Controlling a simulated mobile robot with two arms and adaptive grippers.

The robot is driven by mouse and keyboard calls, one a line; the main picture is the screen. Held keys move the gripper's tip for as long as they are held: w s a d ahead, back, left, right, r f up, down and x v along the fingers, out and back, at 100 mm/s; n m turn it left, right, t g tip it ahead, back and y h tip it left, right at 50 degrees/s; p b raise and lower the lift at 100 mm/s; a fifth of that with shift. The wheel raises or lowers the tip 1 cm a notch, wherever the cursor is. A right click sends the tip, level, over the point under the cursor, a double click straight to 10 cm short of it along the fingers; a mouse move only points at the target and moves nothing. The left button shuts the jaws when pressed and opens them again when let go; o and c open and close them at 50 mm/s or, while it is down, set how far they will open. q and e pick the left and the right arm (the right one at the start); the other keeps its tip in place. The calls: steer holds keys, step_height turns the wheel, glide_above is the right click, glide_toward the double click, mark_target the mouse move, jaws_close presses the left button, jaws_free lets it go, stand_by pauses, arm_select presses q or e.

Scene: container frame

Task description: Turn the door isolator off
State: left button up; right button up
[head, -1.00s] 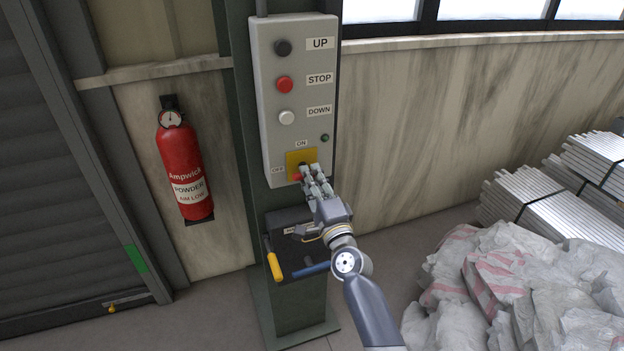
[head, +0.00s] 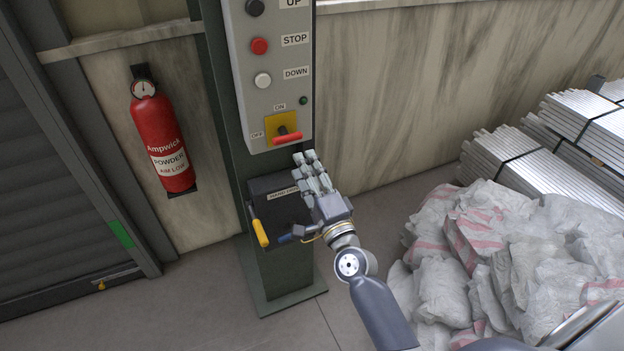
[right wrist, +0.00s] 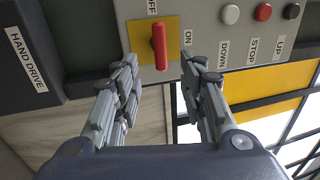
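The door isolator is a red handle (head: 287,138) on a yellow plate (head: 277,124) at the bottom of a grey control box (head: 270,85). The handle lies crosswise, in line with the OFF label (head: 257,134) at its left; the ON label (head: 280,107) is above the plate. In the right wrist view the red handle (right wrist: 159,46) points up to OFF, with ON to its right. My right gripper (head: 305,157) is just below and right of the handle, apart from it. In the wrist view its fingers are spread and empty. My left gripper is out of view.
A black hand drive box (head: 277,200) with a yellow-handled lever (head: 260,232) is below the control box. A red fire extinguisher (head: 162,140) hangs at left. White sacks (head: 500,250) and metal bars (head: 510,160) lie at right. Floor between post and sacks is clear.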

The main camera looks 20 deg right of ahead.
steer(key=shift+s+f, duration=0.15)
steer(key=shift+s, duration=0.65)
steer(key=shift+s+f, duration=0.15)
steer(key=shift+s, duration=0.65)
steer(key=s+a+f+n+g+y, duration=0.1)
steer(key=s+f+n+g, duration=0.15)
steer(key=f, duration=0.95)
steer(key=s+a+f+n+g, duration=0.1)
steer(key=f+n+g, duration=0.25)
steer(key=f, duration=0.85)
steer(key=s+f+n+g, duration=0.25)
steer(key=s+f, duration=0.25)
steer(key=f, duration=0.3)
steer(key=s+f+n+g, duration=0.2)
steer(key=s+f+n, duration=0.15)
steer(key=f, duration=0.45)
steer(key=s+d+f+n+g, duration=0.1)
steer(key=s+f+n+g, duration=0.1)
steer(key=s+f, duration=0.4)
steer(key=s+d+f+n+g+h, duration=0.1)
steer(key=s+f, duration=0.6)
steer(key=s, duration=1)
steer(key=s+d+f+n+g, duration=0.2)
steer(key=s+f+n+g, duration=0.3)
steer(key=s, duration=0.7)
step_height(320, 180, down, 2)
steer(key=shift+s+d+f+g+h, duration=0.25)
steer(key=shift+d+g+h, duration=0.1)
steer(key=shift+h, duration=0.05)
